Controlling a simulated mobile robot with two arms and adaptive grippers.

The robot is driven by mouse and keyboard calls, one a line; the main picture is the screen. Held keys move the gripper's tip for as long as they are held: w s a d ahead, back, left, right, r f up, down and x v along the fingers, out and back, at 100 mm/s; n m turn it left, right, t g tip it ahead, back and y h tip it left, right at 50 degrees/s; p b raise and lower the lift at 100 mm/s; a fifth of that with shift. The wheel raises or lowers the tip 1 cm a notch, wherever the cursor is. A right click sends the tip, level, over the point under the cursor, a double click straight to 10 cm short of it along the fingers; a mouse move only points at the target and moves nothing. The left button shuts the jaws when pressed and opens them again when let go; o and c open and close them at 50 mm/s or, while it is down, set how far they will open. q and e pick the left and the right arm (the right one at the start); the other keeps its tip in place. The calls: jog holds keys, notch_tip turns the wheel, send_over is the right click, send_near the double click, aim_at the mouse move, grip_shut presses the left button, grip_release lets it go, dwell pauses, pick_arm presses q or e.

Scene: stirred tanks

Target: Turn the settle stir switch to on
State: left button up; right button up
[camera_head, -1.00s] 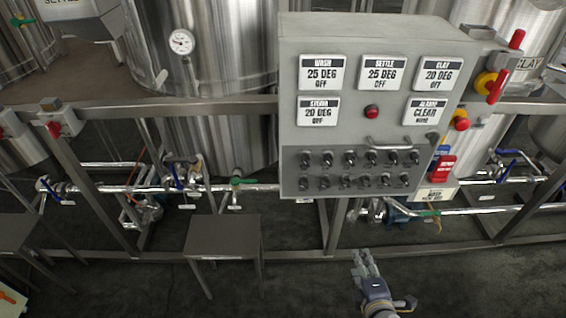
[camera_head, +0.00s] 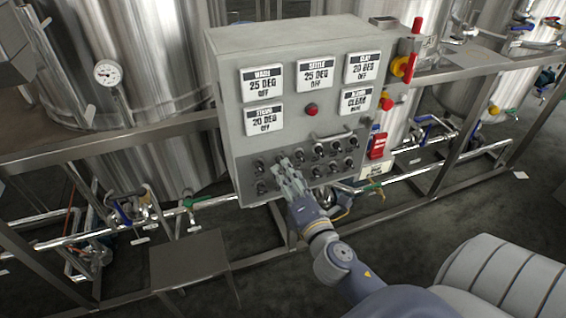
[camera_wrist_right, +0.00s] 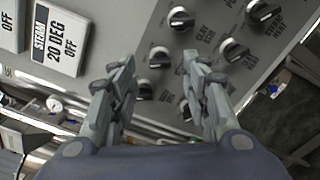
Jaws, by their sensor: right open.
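The grey control panel (camera_head: 222,135) carries two rows of black rotary switches (camera_head: 335,148) along its lower part. The settle display (camera_head: 315,74) reads "25 DEG OFF". I cannot tell which switch is the settle stir one; the small labels are not legible in the head view. My right gripper (camera_head: 285,166) is in front of the switch rows, left of their middle, and covers some switches. In the right wrist view the gripper (camera_wrist_right: 158,72) is open, with a black switch (camera_wrist_right: 160,57) showing between its fingertips. Contact cannot be made out. My left gripper is not in view.
A red button (camera_head: 311,109) sits mid-panel, and a metal handle (camera_head: 333,136) stands out above the switches. A red and yellow isolator (camera_head: 405,67) is on the right side. A small metal table (camera_head: 188,258) stands at lower left, with pipes behind.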

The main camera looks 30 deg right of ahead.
jog(key=shift+p+x, duration=0.3)
jog(key=shift+x, duration=1.7)
grip_shut()
